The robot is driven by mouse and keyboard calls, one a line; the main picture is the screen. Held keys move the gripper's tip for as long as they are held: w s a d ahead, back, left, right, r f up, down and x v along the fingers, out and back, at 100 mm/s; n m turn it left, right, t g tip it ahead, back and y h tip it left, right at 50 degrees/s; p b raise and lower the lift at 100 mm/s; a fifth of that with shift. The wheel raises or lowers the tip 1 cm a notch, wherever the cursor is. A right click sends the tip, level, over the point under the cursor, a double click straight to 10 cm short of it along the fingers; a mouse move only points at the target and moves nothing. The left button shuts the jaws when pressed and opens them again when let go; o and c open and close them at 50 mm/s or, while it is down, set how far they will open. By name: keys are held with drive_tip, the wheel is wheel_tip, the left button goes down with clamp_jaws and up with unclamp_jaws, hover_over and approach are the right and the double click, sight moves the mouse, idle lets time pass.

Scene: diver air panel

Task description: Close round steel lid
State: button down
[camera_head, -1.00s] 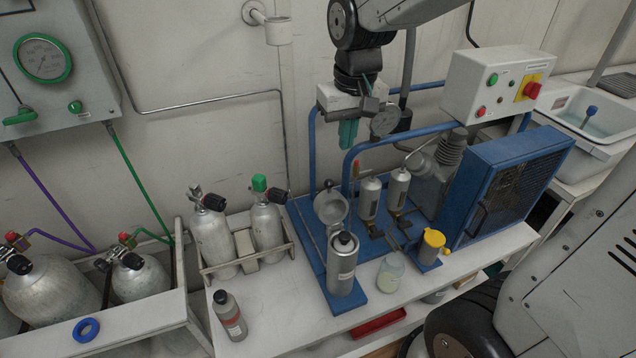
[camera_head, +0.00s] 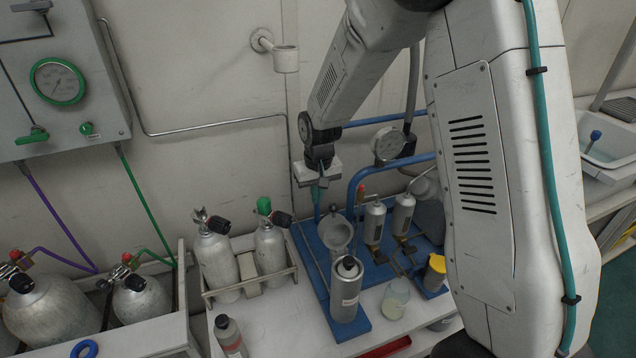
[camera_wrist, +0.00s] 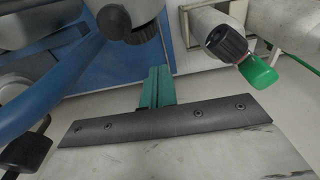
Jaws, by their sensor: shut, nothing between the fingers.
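The round steel lid (camera_head: 338,232) is a grey disc standing tilted up, open, behind the top of a silver canister (camera_head: 346,292) on the blue base plate. The canister's dark top faces up. In the wrist view the teal fingers (camera_wrist: 156,86) are together and empty. I cannot surely make out the lid in the wrist view.
A blue tube frame (camera_head: 365,172) rises right of my gripper, with a gauge (camera_head: 388,144) behind. Two small silver cylinders (camera_head: 375,222) stand right of the lid. A green-knobbed cylinder (camera_head: 270,246) stands left in a rack. A glass beaker (camera_head: 395,300) stands right of the canister.

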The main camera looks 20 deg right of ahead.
drive_tip(key=shift+s+f, duration=0.35)
drive_tip(key=shift+s, duration=0.25)
drive_tip(key=shift+s+f, duration=0.3)
drive_tip(key=shift+s, duration=0.35)
drive_tip(key=shift+s+f, duration=0.35)
drive_tip(key=shift+s, duration=0.25)
drive_tip(key=shift+d, duration=0.1)
